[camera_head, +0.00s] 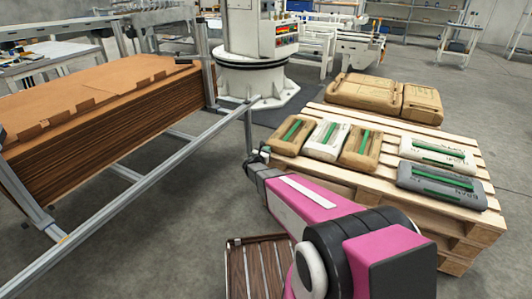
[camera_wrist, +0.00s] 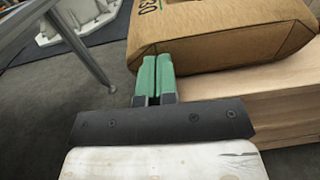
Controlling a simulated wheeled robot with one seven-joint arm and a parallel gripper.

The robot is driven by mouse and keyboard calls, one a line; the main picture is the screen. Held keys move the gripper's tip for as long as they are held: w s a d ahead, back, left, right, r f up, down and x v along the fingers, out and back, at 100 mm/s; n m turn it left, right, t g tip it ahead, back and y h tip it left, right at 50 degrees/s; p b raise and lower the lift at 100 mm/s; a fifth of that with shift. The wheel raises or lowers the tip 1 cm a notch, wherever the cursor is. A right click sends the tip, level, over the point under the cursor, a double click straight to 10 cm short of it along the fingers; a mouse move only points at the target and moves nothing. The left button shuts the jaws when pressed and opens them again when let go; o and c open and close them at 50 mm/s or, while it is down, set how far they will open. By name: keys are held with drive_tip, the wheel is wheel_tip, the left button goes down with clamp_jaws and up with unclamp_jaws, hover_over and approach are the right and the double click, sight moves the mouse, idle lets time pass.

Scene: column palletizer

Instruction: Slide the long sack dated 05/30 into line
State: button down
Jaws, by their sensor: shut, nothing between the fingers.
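A tan sack (camera_head: 293,135) with a green stripe lies at the left front corner of the pallet (camera_head: 330,176). In the wrist view this brown sack (camera_wrist: 222,38) fills the top, and printing ending in "30" shows partly at its upper left; the full date cannot be read. My gripper (camera_head: 260,152) is at the pallet's left front corner, beside that sack. In the wrist view its green fingers (camera_wrist: 156,70) are together and empty, in front of the sack's near end by its left corner. I cannot tell whether they touch it.
A white sack (camera_head: 326,139) and another tan sack (camera_head: 361,146) lie to the right in a row. A long white sack (camera_head: 438,153) and a grey sack (camera_head: 442,186) lie farther right. Large brown sacks (camera_head: 364,92) lie behind. A metal rail (camera_head: 150,178) runs at left.

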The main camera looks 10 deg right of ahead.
drive_tip(key=x, duration=0.3)
drive_tip(key=shift+w+d, duration=0.2)
drive_tip(key=shift+w, duration=0.15)
